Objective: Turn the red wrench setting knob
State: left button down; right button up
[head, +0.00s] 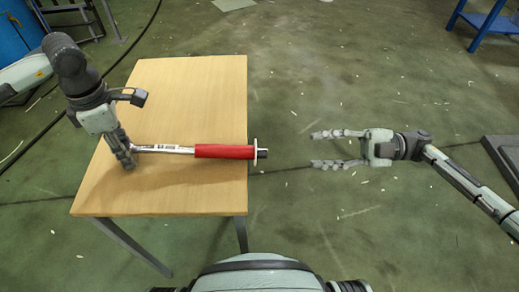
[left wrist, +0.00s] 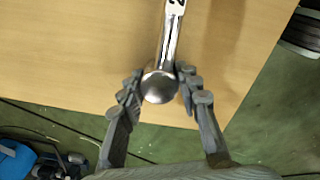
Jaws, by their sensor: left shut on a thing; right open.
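The wrench lies across the wooden table, with a silver shaft (head: 172,149) and a red handle (head: 224,151). At the handle's right end is a pale collar with a dark end piece (head: 262,153), at the table's right edge. My left gripper (head: 128,160) is shut on the wrench's left, head end. In the left wrist view the round silver head (left wrist: 159,86) sits between the two fingers of my left gripper (left wrist: 158,92). My right gripper (head: 322,149) is open and empty, right of the table, its fingers pointing left toward the handle's end, with a gap between.
The wooden table (head: 200,85) is otherwise bare. Green floor (head: 330,220) with scattered pale scraps lies around it. A blue barrel (head: 15,42) stands at the top left, a blue stand (head: 487,22) at the top right. A dark cable crosses the floor.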

aim_at(262, 153)
jog(key=a+m, duration=1.1)
jog(key=shift+s, duration=0.15)
dwell(0.3)
jog(key=shift+r, duration=0.1)
grip_shut()
